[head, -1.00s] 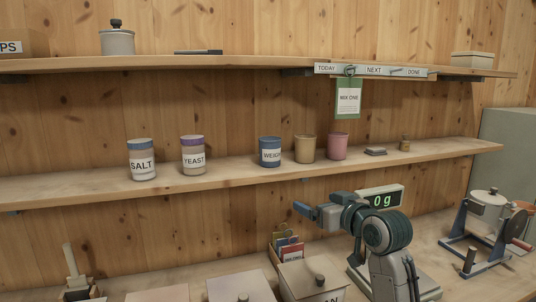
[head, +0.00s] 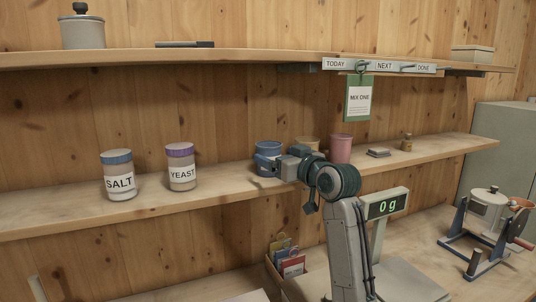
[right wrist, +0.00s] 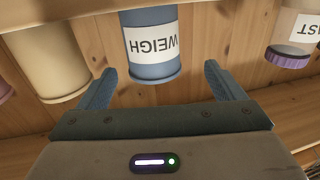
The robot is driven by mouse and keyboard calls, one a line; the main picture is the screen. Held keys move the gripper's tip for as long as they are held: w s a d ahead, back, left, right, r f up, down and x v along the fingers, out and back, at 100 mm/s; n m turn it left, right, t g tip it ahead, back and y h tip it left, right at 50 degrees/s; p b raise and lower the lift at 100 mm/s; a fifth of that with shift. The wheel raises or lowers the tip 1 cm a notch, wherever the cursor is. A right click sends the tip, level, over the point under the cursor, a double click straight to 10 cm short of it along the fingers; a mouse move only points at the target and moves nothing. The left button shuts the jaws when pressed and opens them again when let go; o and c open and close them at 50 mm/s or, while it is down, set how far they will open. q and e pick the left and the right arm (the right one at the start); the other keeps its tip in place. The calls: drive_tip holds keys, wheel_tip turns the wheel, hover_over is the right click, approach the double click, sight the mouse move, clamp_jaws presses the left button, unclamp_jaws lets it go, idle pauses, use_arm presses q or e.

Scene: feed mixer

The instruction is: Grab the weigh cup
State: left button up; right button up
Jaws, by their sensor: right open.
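The blue weigh cup (head: 268,147) stands upright on the middle shelf, its lower part partly hidden by my right gripper. In the right wrist view the weigh cup (right wrist: 153,68) appears upside down, its WEIGH label facing my gripper. My right gripper (head: 266,164) is in front of the cup, open and empty. In the right wrist view the fingers of my right gripper (right wrist: 160,82) are spread to either side of the cup's rim end, with gaps on both sides. My left gripper is not in view.
A tan cup (head: 308,142) and a pink cup (head: 340,149) stand close right of the weigh cup. The YEAST jar (head: 181,167) and SALT jar (head: 118,176) stand left, with bare shelf between. The upper shelf (head: 230,57) overhangs. A scale display (head: 386,204) reads 0 g below.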

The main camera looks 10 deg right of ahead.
sight(277, 153)
drive_tip(key=shift+w+a, duration=0.15)
drive_tip(key=shift+w, duration=0.15)
drive_tip(key=p+x, duration=0.1)
drive_tip(key=x, duration=0.1)
drive_tip(key=p+x, duration=0.2)
drive_tip(key=shift+w+d, duration=0.3)
drive_tip(key=shift+d, duration=0.05)
drive_tip(key=shift+w+a+f, duration=0.15)
drive_tip(key=shift+w, duration=0.2)
drive_tip(key=shift+w+a, duration=0.1)
drive_tip(key=shift+w, duration=0.05)
drive_tip(key=shift+f, duration=0.1)
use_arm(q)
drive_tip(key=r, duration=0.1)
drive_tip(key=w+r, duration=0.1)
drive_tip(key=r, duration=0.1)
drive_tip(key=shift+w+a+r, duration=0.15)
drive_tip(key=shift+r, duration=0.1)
use_arm(e)
drive_tip(key=c, duration=1.1)
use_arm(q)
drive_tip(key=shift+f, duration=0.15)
use_arm(e)
drive_tip(key=shift+r, duration=0.2)
